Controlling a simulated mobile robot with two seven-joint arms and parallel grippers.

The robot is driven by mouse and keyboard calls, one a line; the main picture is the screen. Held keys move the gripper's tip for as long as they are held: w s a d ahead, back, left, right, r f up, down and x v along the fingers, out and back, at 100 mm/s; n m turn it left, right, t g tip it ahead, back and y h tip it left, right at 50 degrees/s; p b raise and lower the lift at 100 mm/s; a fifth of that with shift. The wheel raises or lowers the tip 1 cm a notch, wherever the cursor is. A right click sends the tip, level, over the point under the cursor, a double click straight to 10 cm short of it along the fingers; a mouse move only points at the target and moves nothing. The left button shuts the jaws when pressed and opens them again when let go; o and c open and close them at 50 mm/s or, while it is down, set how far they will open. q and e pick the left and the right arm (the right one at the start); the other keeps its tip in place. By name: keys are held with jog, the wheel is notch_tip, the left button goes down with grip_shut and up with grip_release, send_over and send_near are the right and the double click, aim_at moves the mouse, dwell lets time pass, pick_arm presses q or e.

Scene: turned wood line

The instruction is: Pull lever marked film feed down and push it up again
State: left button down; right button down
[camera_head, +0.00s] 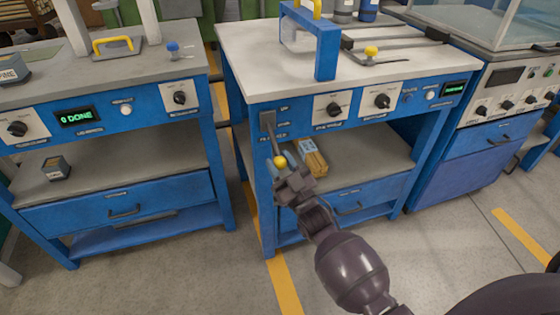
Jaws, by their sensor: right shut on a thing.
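The film feed lever (274,146) is on the left end of the middle blue bench's front panel. It is a thin rod with a yellow ball knob (280,161), coming out of a grey slotted plate (267,121) and slanting down towards me. Small white lettering beside the plate is hard to read; the upper label looks like "UP". My right gripper (283,167) is at the knob end, shut on the lever, with the knob's top showing above the fingers. The fingers partly hide the knob's lower side. My left gripper is not in view.
Beside the lever, the panel carries black rotary knobs (334,110). Below, a shelf holds a yellowish box (313,159) close behind my gripper. A blue frame (326,50) and another yellow-knobbed lever (371,51) are on the benchtop. Another blue bench (120,203) stands left.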

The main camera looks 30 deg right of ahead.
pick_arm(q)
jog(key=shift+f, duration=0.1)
pick_arm(e)
jog(key=shift+f, duration=0.2)
jog(key=c, duration=0.8)
grip_release()
jog(key=shift+w, duration=0.1)
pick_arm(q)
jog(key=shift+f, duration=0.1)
pick_arm(e)
jog(key=shift+o, duration=0.2)
jog(key=shift+r, duration=0.1)
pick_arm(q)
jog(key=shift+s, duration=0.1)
